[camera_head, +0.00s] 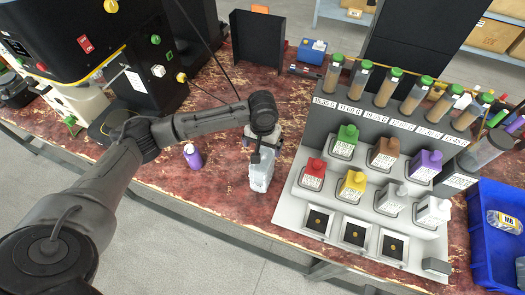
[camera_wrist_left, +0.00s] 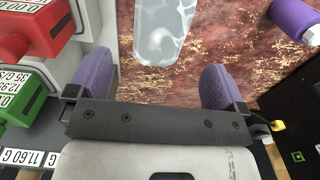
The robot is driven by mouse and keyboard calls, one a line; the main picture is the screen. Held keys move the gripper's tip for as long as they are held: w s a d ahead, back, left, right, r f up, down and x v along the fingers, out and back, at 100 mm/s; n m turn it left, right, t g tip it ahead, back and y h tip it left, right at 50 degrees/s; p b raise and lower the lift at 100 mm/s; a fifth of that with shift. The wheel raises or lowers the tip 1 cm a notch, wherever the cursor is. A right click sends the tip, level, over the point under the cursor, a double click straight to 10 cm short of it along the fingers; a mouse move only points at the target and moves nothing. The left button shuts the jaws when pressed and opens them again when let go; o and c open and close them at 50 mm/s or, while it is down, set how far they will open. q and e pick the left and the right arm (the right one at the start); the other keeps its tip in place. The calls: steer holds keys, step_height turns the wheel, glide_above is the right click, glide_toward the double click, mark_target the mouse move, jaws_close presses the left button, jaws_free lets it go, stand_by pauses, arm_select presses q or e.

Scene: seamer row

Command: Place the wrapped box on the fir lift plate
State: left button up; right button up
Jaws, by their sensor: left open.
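My left gripper (camera_head: 260,150) points down over the middle of the table. In the left wrist view its two purple fingers (camera_wrist_left: 158,90) are wide apart with nothing between them. A pale, see-through object (camera_head: 261,172) stands just below and in front of it; it also shows in the left wrist view (camera_wrist_left: 163,28), beyond the fingertips. It looks like clear plastic, and I cannot tell whether it is the wrapped box. A dark round plate (camera_head: 112,122) sits at the foot of the machine at left, partly behind my arm; I cannot tell whether it is the fir lift plate.
A grey rack (camera_head: 290,205) with coloured bottles and green-capped tubes stands at right. A blue bin (camera_head: 490,200) is at far right, and a black stand (camera_head: 258,40) at the back. The table front between bottle and rack has some free room.

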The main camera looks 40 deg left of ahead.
arm_select(q)
steer(key=shift+o, duration=0.2)
steer(key=shift+r, duration=1.4)
